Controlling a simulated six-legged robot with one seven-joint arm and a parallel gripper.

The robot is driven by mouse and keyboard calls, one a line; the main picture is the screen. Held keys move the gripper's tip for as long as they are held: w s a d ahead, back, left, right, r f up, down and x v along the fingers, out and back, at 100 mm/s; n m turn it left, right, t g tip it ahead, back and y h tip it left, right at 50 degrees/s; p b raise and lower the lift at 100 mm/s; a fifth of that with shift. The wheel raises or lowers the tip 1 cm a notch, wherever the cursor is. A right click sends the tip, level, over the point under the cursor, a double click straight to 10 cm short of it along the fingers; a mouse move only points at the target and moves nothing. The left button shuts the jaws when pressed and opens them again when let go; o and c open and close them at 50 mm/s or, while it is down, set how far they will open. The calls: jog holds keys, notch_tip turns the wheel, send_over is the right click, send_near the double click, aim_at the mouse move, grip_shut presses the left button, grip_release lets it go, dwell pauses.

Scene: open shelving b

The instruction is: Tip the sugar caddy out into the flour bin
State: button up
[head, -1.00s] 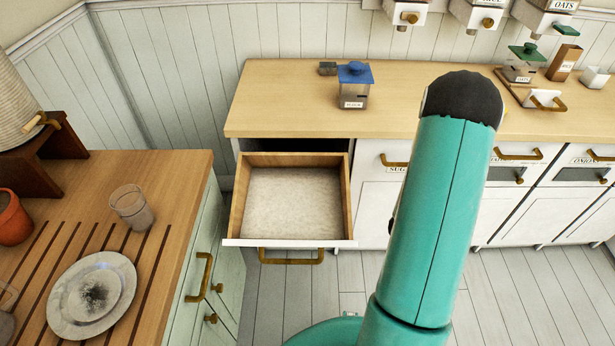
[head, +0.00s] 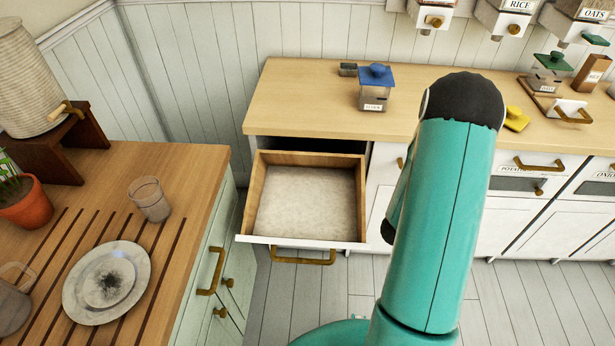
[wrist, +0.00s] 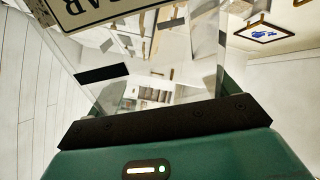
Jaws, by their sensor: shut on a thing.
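The sugar caddy (wrist: 115,62) is a clear box in the wrist view. Its label is partly cut off and reads upside down, ending in "GAR". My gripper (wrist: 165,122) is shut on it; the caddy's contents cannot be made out. In the head view my teal arm hides both gripper and caddy. An open drawer (head: 252,205) under the back counter holds a flat layer of pale powder and looks like the flour bin. Its label does not show. My arm's visible part stands to the right of this drawer.
A blue-lidded caddy (head: 374,92) stands on the back counter (head: 300,100) above the drawer. A yellow lid (head: 516,120) lies right of my arm. A side counter (head: 190,165) at left bears a plate (head: 75,290), a glass (head: 149,200) and a plant pot (head: 30,208).

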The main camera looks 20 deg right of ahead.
jog(key=w+a, duration=1.1)
jog(key=a, duration=0.5)
jog(key=shift+w+a, duration=0.3)
jog(key=shift+w+a+f, duration=0.1)
jog(key=shift+w+a, duration=0.15)
jog(key=shift+a, duration=0.15)
jog(key=shift+c, duration=0.7)
jog(key=shift+w+a, duration=0.15)
jog(key=shift+a, duration=0.05)
jog(key=c, duration=0.3)
jog(key=shift+w+a, duration=0.6)
jog(key=shift+a, duration=0.35)
jog(key=shift+w+a+f, duration=0.1)
jog(key=shift+w+a, duration=1)
jog(key=shift+a, duration=0.3)
jog(key=shift+w+a, duration=0.15)
jog(key=shift+a, duration=0.1)
jog(key=shift+m, duration=0.3)
jog(key=shift+w+a+r, duration=0.1)
jog(key=shift+w+a, duration=1.3)
jog(key=shift+a, duration=0.55)
jog(key=shift+w+a+r, duration=0.1)
jog(key=shift+w+a, duration=1.25)
jog(key=shift+a, duration=0.55)
jog(key=shift+w+a+r, duration=0.1)
jog(key=shift+w+a, duration=1.3)
jog(key=shift+a, duration=0.55)
